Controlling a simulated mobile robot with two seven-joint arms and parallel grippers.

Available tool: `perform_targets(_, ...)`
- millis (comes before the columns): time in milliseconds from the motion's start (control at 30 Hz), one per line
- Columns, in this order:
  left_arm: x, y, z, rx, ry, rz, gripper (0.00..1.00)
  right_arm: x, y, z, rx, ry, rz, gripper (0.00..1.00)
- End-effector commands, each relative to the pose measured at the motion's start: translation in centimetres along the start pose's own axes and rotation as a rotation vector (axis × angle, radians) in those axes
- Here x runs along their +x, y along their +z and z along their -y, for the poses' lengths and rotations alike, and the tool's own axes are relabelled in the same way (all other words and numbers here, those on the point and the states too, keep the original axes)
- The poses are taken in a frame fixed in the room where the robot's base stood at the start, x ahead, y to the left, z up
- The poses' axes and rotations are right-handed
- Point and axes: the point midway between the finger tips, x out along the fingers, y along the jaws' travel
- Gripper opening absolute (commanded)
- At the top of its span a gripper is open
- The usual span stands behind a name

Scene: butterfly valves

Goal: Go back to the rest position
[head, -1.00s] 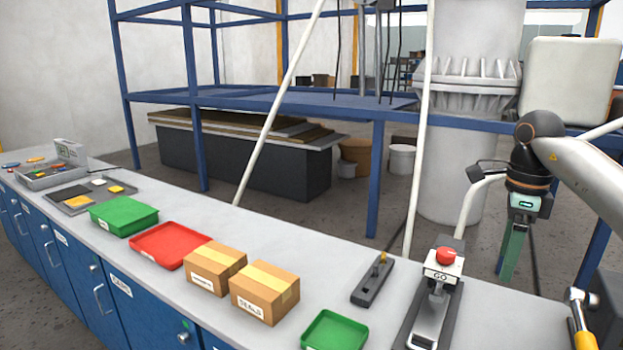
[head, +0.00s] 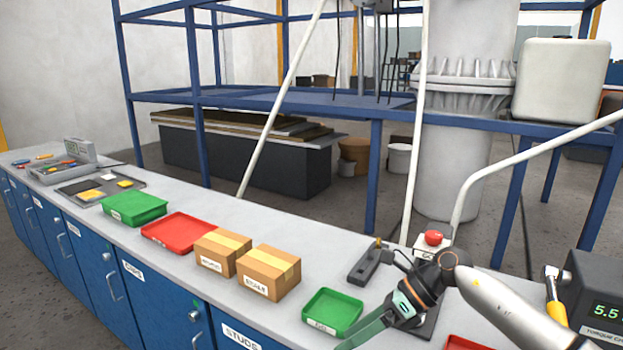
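My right arm comes in from the right, and its gripper (head: 362,334) with green fingers points down and to the left. The gripper is over the front part of the bench (head: 295,222), in front of the small green tray (head: 334,310) in the picture. I see the fingers from the side, so I cannot tell whether they are open or shut. No held object shows. My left gripper is not in view.
The red GO button (head: 433,238) stands behind my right arm, its base mostly hidden. Cardboard boxes (head: 268,272), a red tray (head: 178,232) and a larger green tray (head: 134,208) line the bench. A torque display (head: 603,300) stands at right. Blue frame posts rise behind.

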Motion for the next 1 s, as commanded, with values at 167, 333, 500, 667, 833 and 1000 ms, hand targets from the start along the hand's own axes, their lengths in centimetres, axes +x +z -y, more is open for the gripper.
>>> perform_targets(167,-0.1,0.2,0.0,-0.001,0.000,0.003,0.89,6.5,1.7,-4.5,0.245,0.242,0.341,0.89)
perform_targets(333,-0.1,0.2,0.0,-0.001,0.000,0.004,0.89,8.2,2.8,-6.3,0.580,0.433,0.651,0.89)
perform_targets(500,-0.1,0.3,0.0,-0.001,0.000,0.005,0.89,8.0,1.4,-5.2,0.994,0.582,0.933,0.89)
perform_targets(667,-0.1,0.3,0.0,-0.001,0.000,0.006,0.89,7.8,-3.2,-2.5,1.437,0.676,1.169,0.89)
perform_targets(833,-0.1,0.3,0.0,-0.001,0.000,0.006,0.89,8.5,-11.8,0.1,1.946,0.716,1.383,0.89)
perform_targets(1000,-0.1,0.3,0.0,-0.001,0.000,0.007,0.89,10.3,-22.8,-0.1,2.464,0.690,1.557,0.89)
